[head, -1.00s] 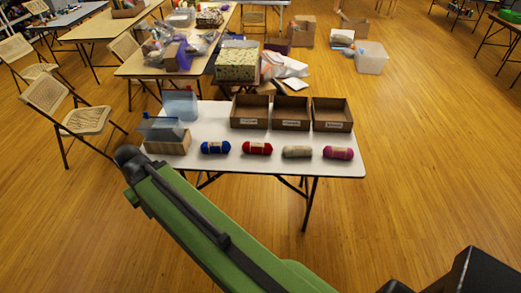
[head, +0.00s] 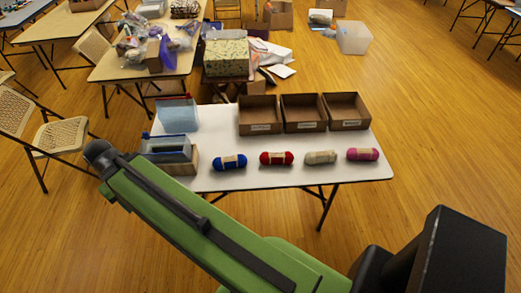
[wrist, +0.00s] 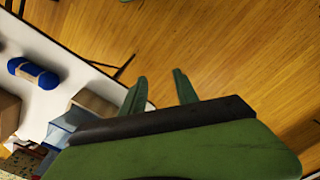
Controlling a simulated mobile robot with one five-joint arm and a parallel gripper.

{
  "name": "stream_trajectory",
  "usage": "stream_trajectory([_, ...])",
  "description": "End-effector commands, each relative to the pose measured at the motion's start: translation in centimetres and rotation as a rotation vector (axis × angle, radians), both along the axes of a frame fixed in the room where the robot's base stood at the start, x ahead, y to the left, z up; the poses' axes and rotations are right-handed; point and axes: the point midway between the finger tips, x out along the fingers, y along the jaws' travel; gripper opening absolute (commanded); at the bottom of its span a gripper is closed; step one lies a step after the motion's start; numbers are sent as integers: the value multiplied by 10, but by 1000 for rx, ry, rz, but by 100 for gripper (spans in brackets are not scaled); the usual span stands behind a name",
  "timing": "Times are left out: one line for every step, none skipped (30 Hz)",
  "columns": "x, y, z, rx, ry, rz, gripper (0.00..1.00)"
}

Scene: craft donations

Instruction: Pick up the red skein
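The red skein (head: 277,158) lies near the front edge of the white table in the head view, with a pale band around its middle. It sits between a blue skein (head: 230,162) and a beige skein (head: 320,157). A pink skein (head: 362,154) lies at the right end of the row. My gripper (wrist: 160,88) shows in the wrist view with its two green fingers apart and nothing between them. It is over the wooden floor, beside the table edge. The blue skein also shows in the wrist view (wrist: 34,73); the red skein does not.
Three open cardboard boxes (head: 303,124) stand behind the skeins on the white table (head: 225,183). Clear bluish bins (head: 178,116) and a small box stand at its left. A folding chair (head: 55,137) is at far left. The floor in front is clear.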

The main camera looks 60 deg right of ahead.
Motion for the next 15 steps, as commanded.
stream_trajectory([0,0,0,0,0,0,36])
stream_trajectory([0,0,0,0,0,0,36])
stream_trajectory([0,0,0,0,0,0,36])
stream_trajectory([0,0,0,0,0,0,36])
stream_trajectory([0,0,0,0,0,0,36])
stream_trajectory([0,0,0,0,0,0,36])
stream_trajectory([0,0,0,0,0,0,36])
stream_trajectory([0,0,0,0,0,0,36])
stream_trajectory([0,0,0,0,0,1,40])
stream_trajectory([0,0,0,-1,0,6,44])
stream_trajectory([0,0,0,-2,0,19,48])
stream_trajectory([0,-1,0,-5,0,51,53])
stream_trajectory([1,0,0,-9,-1,84,57])
stream_trajectory([1,-1,0,-14,-1,133,61])
stream_trajectory([3,-5,0,-23,0,215,66])
